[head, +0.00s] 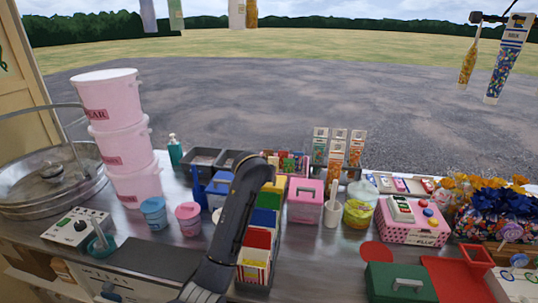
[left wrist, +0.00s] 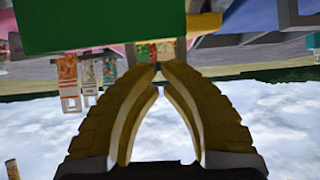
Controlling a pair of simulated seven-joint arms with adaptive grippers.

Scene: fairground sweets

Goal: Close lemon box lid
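A yellow box (head: 275,184) stands beyond the counter's middle, partly behind my dark left arm; I take it as the lemon box, but no label is readable. The state of its lid cannot be made out. In the left wrist view a yellow edge (left wrist: 204,22) shows beyond a large green surface (left wrist: 100,22); I cannot tell whether it is the same box. My left gripper (left wrist: 158,70) has its fingertips together with nothing visible between them, near the green surface. In the head view its fingers are hidden. My right gripper is in neither view.
A blue box (head: 217,190) and two tubs, blue (head: 153,212) and pink (head: 188,218), stand left. Sweet packets (head: 337,150) rise behind. A green case (head: 400,283) lies front right.

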